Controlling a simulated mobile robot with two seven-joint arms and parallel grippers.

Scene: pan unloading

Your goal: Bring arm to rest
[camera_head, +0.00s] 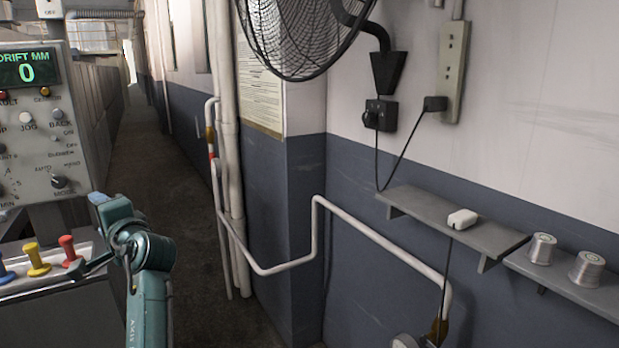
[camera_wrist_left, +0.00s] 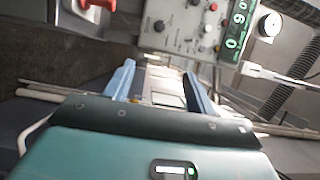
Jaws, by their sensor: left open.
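My left arm (camera_head: 150,300), teal, rises from the bottom of the head view, left of centre. Its wrist end is close to the control box and the coloured levers. In the left wrist view my left gripper (camera_wrist_left: 158,75) has two blue-grey fingers standing apart with nothing between them. Beyond the fingers lie pipes and wall. I cannot tell the fingertips clearly in the head view. My right gripper is in neither view.
A grey control box (camera_head: 40,130) with knobs stands at left, its display reading 0. Red (camera_head: 68,248), yellow (camera_head: 37,258) and blue levers sit below it. A wall shelf (camera_head: 450,225), white pipes (camera_head: 385,243) and a fan (camera_head: 300,30) are at right. The corridor floor (camera_head: 140,170) is clear.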

